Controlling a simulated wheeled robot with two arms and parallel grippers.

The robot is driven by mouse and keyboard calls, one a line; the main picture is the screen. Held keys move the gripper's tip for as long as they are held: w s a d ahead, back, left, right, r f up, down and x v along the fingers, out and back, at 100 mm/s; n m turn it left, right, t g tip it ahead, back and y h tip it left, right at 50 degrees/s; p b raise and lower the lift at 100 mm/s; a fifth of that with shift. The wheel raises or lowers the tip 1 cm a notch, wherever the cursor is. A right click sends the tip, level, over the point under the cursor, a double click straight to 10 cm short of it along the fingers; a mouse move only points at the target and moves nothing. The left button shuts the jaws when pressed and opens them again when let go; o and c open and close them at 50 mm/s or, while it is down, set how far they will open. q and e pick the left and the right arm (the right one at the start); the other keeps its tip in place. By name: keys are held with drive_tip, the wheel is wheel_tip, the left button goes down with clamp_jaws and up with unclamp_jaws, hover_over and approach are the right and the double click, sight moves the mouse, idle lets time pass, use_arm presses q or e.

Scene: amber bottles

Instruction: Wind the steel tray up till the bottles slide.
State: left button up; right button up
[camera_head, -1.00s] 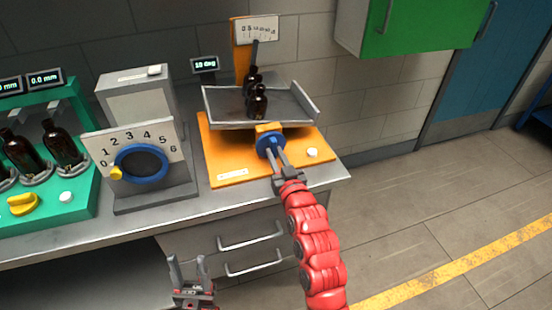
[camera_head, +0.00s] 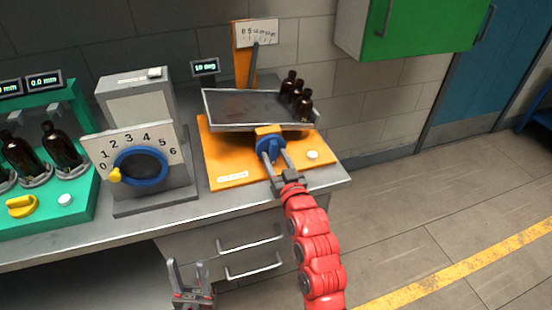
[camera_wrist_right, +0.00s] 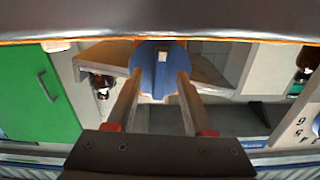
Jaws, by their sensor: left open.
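The steel tray (camera_head: 235,108) sits tilted above the orange base (camera_head: 222,165), its right end lower. Several dark amber bottles (camera_head: 304,105) stand bunched at its right end, by the end lip; whether they touch it is unclear. A blue knob (camera_head: 269,148) is on the front of the tray's stand. My right gripper (camera_head: 277,160) has its fingers on both sides of the knob; in the right wrist view the fingers close on the blue knob (camera_wrist_right: 158,82). My left gripper (camera_head: 188,268) is open and empty below the bench's front edge.
A small display (camera_head: 205,67) reads 10 deg. A scale plate (camera_head: 257,32) stands behind the tray. Left are a numbered dial (camera_head: 140,166) and a green rack (camera_head: 75,185) with amber bottles. A green cabinet (camera_head: 405,25) hangs at upper right; open floor lies below it.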

drive_tip(key=shift+s, duration=0.1)
drive_tip(key=p+v, duration=0.5)
drive_tip(key=v, duration=1.2)
drive_tip(key=shift+d+r, duration=0.1)
